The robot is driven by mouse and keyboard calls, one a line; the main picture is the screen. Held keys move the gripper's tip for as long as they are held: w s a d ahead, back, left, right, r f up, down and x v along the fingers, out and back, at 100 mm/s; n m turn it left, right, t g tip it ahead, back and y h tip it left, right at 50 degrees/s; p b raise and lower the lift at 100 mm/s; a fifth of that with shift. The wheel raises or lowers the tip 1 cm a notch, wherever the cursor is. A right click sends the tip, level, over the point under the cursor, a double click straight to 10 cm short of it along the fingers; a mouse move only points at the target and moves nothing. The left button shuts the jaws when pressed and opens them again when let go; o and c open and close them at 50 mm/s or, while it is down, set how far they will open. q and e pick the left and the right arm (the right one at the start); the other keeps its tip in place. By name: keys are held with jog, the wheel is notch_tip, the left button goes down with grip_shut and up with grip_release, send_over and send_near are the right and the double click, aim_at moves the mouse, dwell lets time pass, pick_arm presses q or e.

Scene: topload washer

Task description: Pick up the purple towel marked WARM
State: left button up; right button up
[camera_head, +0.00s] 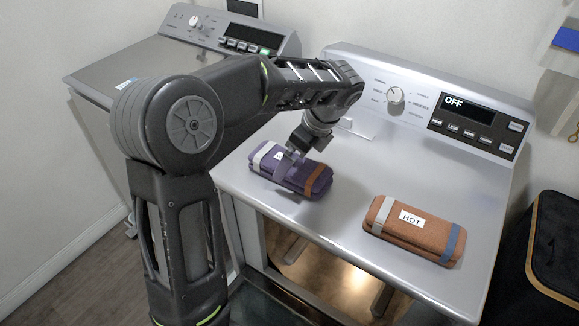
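The purple towel (308,178) lies folded on top of the washer (350,185), with a pale band at its left end and a brown band at its right. Its white label is mostly hidden behind my gripper, so I cannot read it. My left gripper (287,160) points down at the towel's left-middle part, at or just above it. I cannot tell whether the fingers touch it or how far apart they are. My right gripper is not in view.
An orange-brown folded towel labelled HOT (415,230) lies to the right on the same lid. The control panel (430,105), reading OFF, rises behind. Another grey appliance (135,68) stands at left, and a dark basket (555,250) at right. The lid between the towels is clear.

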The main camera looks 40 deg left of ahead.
pick_arm(q)
jog(key=x, duration=0.3)
jog(key=shift+a+f, duration=0.15)
jog(key=shift+f, duration=0.1)
jog(key=shift+c, duration=0.4)
jog(key=c, duration=1.6)
